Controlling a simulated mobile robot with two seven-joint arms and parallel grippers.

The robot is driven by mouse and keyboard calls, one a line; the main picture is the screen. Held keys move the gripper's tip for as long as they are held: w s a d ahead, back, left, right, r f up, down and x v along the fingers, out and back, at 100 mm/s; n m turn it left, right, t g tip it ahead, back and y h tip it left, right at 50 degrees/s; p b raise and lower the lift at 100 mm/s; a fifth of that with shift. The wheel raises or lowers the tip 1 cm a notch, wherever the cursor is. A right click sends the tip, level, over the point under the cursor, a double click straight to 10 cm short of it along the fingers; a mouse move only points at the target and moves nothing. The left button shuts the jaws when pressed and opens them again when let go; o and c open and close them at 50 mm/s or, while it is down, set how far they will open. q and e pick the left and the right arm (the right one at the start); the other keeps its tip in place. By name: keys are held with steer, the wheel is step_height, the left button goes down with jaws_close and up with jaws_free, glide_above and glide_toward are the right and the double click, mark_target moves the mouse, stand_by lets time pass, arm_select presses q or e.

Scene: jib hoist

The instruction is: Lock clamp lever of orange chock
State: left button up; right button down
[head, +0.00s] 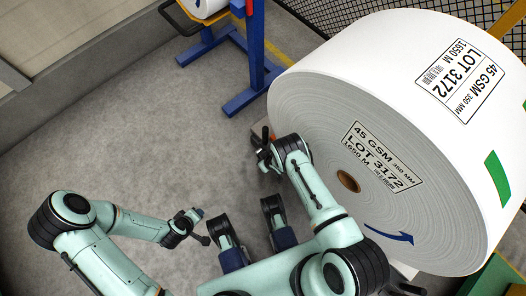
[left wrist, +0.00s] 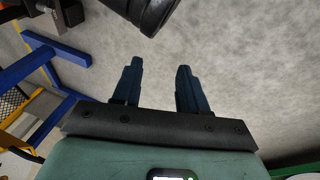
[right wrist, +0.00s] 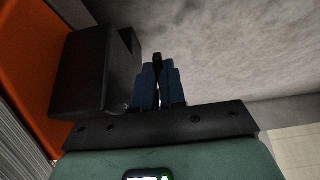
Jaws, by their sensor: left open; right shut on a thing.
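The orange chock (right wrist: 22,60) fills the left edge of the right wrist view, with a black block (right wrist: 90,80) on it. In the head view only a sliver of the chock (head: 271,135) shows beside the big roll. My right gripper (right wrist: 158,85) is shut on the dark clamp lever (right wrist: 157,62), whose tip stands out past the fingers. In the head view my right gripper (head: 264,152) is low beside the roll, and the lever cannot be made out there. My left gripper (head: 203,227) is open and empty above the floor; its spread fingers show in the left wrist view (left wrist: 158,88).
The large white paper roll (head: 340,110) stands close on the right of my right arm. A mesh fence (head: 345,12) runs behind. The grey floor (head: 130,130) at left is clear.

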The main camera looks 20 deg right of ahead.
steer(key=c, duration=1.2)
jaws_free()
steer(key=shift+r, duration=0.1)
arm_select(q)
steer(key=s+d+r+g+h+p, duration=0.1)
steer(key=s+d+r+p, duration=0.3)
steer(key=s, duration=0.4)
steer(key=shift+s+d+r+m+g+h+p, duration=0.15)
steer(key=shift+s+r+m+g+h+p, duration=0.2)
steer(key=shift+r+g+p, duration=0.7)
arm_select(e)
steer(key=v, duration=1.3)
arm_select(q)
steer(key=shift+r, duration=0.15)
arm_select(e)
steer(key=shift+s+r, duration=0.1)
